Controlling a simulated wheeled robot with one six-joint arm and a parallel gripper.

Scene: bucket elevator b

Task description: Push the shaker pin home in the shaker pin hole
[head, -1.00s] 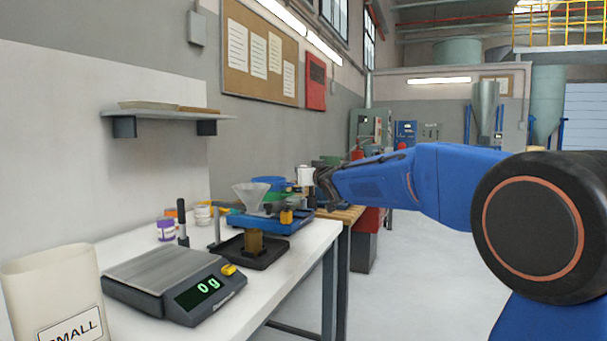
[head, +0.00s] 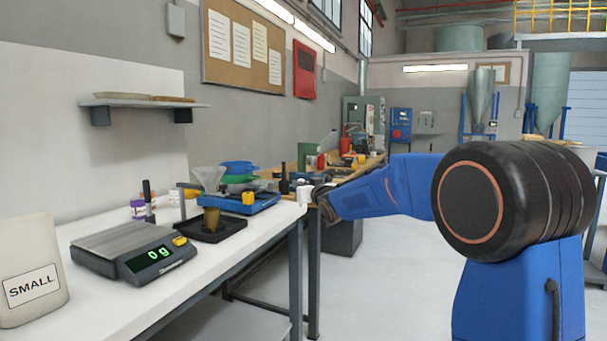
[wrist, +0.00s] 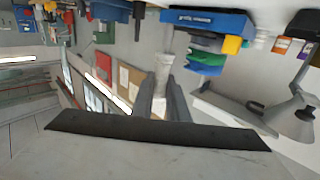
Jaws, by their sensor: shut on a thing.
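The blue shaker (head: 226,206) sits on the white bench, with a yellow block-like part (head: 248,199) on its front. In the wrist view the shaker (wrist: 205,19) and its yellow part (wrist: 232,44) appear upside down near the top. My gripper (head: 318,197) is beyond the bench's right edge, right of the shaker and apart from it. In the wrist view my gripper (wrist: 163,88) is shut on a pale thing (wrist: 163,66), which shows white in the head view (head: 304,194). I cannot tell whether it is the shaker pin. The pin hole cannot be made out.
A clear funnel (head: 208,178) stands over a dark tray (head: 211,231), left of the shaker. A scale (head: 134,249) and a white SMALL container (head: 30,270) are nearer.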

